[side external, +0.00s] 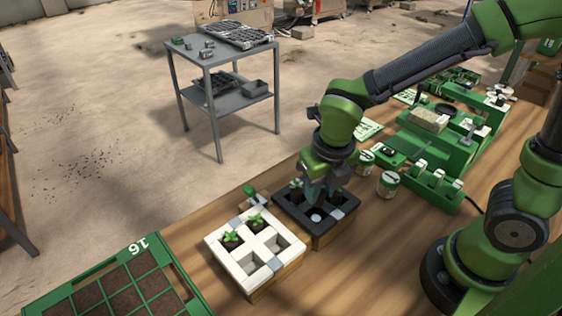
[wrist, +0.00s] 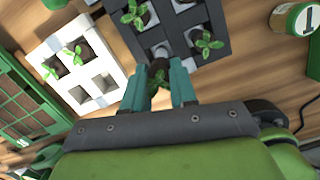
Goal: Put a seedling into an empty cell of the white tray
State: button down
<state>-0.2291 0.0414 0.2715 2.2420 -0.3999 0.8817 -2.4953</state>
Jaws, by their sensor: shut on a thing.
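My gripper (wrist: 158,80) is shut on a seedling (wrist: 158,73), whose dark plug and green leaves show between the teal fingertips. In the side view my gripper (side external: 322,195) is at the black tray (side external: 318,238); I cannot tell whether the held plug is clear of its cell. Two other seedlings (wrist: 135,13) (wrist: 207,44) stand in the black tray. The white tray (side external: 212,252) stands to its left, with seedlings (side external: 232,239) (side external: 256,222) in its two far cells. Its two near cells (side external: 250,263) (side external: 277,243) are empty.
A green tray of soil cells (side external: 195,297) lies at the front left. Labelled tins (side external: 388,184) (side external: 365,161) and green fixtures (side external: 435,188) stand to the right of the black tray. A small green item (side external: 249,191) sits behind the white tray.

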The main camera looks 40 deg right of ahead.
notch_tip(320, 180, up, 4)
jog(key=shift+a+r, duration=0.15)
jog(key=shift+r, duration=0.1)
jog(key=n, duration=0.1)
send_near(257, 229)
jog(key=s+d, duration=0.1)
jog(key=s, duration=0.3)
jog(key=r+m, duration=0.1)
jog(key=shift+f, duration=3.8)
jog(key=shift+w, duration=0.1)
jog(key=c, duration=0.8)
grip_release()
